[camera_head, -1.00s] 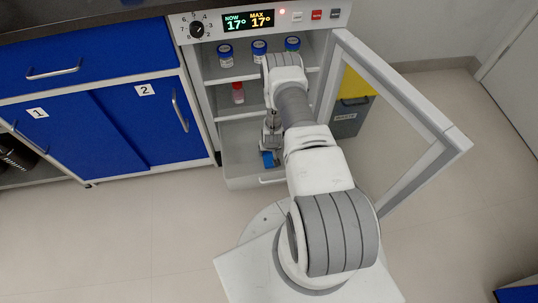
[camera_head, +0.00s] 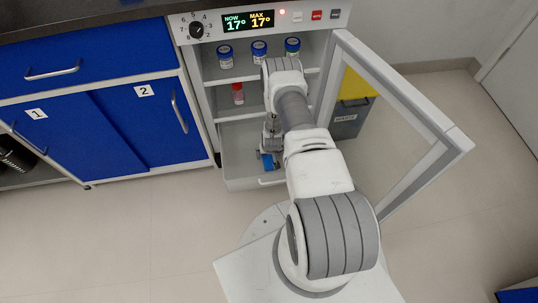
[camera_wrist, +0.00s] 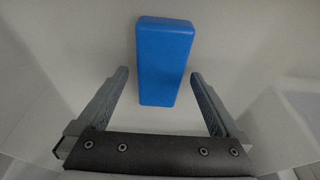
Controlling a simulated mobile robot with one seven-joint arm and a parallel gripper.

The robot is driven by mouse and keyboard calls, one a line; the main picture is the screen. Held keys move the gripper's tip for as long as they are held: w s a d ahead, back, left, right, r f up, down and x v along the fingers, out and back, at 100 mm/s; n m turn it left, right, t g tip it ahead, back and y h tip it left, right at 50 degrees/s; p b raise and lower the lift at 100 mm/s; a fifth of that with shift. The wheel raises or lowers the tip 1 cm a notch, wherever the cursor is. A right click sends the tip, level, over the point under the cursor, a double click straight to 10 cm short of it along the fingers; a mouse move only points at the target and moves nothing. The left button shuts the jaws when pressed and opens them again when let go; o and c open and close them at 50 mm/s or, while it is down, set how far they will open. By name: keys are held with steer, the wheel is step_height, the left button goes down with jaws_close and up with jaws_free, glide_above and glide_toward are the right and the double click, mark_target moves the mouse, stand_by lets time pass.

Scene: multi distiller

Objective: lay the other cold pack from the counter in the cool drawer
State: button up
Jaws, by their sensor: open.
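A blue cold pack (camera_wrist: 163,60) lies flat on the pale floor of the cool drawer (camera_wrist: 60,45) in the wrist view. My gripper (camera_wrist: 157,75) is open, with its two fingers apart on either side of the pack's near end. No contact between the fingers and the pack shows. In the head view the cold pack (camera_head: 268,161) is a small blue patch below my gripper (camera_head: 268,148), inside the pulled-out drawer (camera_head: 238,184) at the bottom of the fridge. My arm hides part of the drawer. No other cold pack is in view.
The fridge door (camera_head: 400,100) stands open on the right. White-bodied jars with blue lids (camera_head: 259,51) stand on the upper shelf, and a red bottle (camera_head: 238,93) on the shelf below. A grey waste bin (camera_head: 350,118) is behind the door. Only a dark counter edge (camera_head: 80,18) shows.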

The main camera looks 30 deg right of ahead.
steer(key=w+a+r+n+p, duration=0.1)
steer(key=a+r+p, duration=0.1)
steer(key=r, duration=1.5)
steer(key=w+a+r+t+p, duration=0.1)
steer(key=a+r, duration=0.1)
steer(key=r, duration=1.4)
steer(key=w+a+r+n+p, duration=0.1)
steer(key=w+a+r+p, duration=0.1)
steer(key=r, duration=1.5)
steer(key=s+a+r+t, duration=0.1)
steer(key=s+a+r, duration=0.1)
steer(key=s+r, duration=0.45)
steer(key=s+a+r, duration=0.3)
steer(key=s+r, duration=0.1)
steer(key=r, duration=0.6)
steer(key=s+a+r, duration=0.1)
steer(key=s+r, duration=0.2)
steer(key=s, duration=0.5)
steer(key=s+a+r+n, duration=0.1)
steer(key=s+a+r, duration=0.1)
steer(key=s, duration=0.7)
steer(key=shift+s+r+t+y, duration=0.3)
steer(key=shift+r+y, duration=0.1)
steer(key=shift+r, duration=0.35)
